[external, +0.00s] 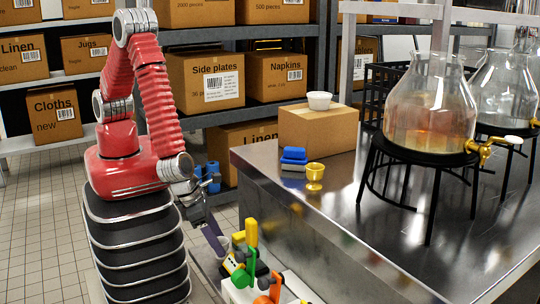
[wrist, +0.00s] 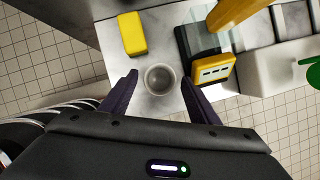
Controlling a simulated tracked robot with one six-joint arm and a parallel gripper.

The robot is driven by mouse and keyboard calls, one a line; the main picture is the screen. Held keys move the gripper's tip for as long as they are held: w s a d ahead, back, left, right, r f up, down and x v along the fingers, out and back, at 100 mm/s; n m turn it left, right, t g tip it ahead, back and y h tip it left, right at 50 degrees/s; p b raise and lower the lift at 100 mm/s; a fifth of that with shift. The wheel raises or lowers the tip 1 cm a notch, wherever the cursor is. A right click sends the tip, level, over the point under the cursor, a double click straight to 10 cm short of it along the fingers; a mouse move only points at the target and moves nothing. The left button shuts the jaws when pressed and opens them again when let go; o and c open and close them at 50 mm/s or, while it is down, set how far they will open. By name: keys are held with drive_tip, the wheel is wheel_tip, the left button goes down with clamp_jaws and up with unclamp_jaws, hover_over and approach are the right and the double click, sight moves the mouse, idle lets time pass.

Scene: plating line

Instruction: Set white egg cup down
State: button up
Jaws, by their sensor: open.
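The white egg cup (wrist: 159,79), greyish in this light, is seen from above in the wrist view, its round mouth facing the camera. It appears to stand on a pale surface (wrist: 115,42). My gripper (wrist: 159,76) is open, with one dark purple finger on each side of the cup and a narrow gap at each side. In the external view my gripper (external: 214,240) is low, left of the steel table. The cup is hard to make out there.
A yellow block (wrist: 132,34) and a yellow toy (wrist: 213,69) lie close to the cup. The steel table (external: 380,235) holds a yellow egg cup (external: 315,174), blue blocks (external: 293,160), a carton (external: 315,128) with a white bowl (external: 319,100), and glass vessels (external: 430,105) on black stands.

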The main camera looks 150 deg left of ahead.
drive_tip(key=shift+x, duration=1.3)
drive_tip(key=c, duration=1.1)
drive_tip(key=shift+r, duration=0.15)
drive_tip(key=shift+c, duration=0.2)
wheel_tip(320, 180, up, 10)
